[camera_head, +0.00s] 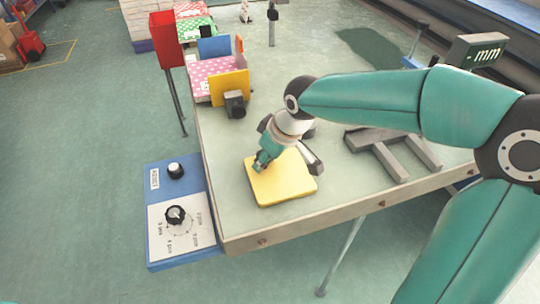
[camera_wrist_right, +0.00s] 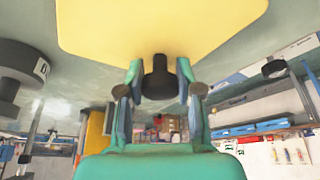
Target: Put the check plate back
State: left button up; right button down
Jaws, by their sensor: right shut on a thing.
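The check plate appears to be the yellow square plate (camera_head: 290,190) near the front left of the table; it also fills the top of the right wrist view (camera_wrist_right: 160,22). A black knob (camera_wrist_right: 160,80) stands out from its face. My right gripper (camera_head: 268,160) is over the plate, and in the wrist view its two fingers (camera_wrist_right: 160,88) are shut on the knob from both sides. The head view does not clearly show whether the plate rests on the table or is slightly raised. My left gripper is not in view.
A grey forked stand (camera_head: 400,160) sits right of the plate, below my arm. An "mm" display (camera_head: 478,52) stands behind. Pink dotted cloth (camera_head: 205,68) between coloured panels lies back left. A blue dial box (camera_head: 160,182) adjoins the left edge. The table (camera_head: 330,192) is bare around the plate.

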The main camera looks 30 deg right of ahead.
aim_at(283, 178)
jog(key=c, duration=0.8)
grip_release()
jog(key=shift+o, duration=0.2)
jog(key=v, duration=1.2)
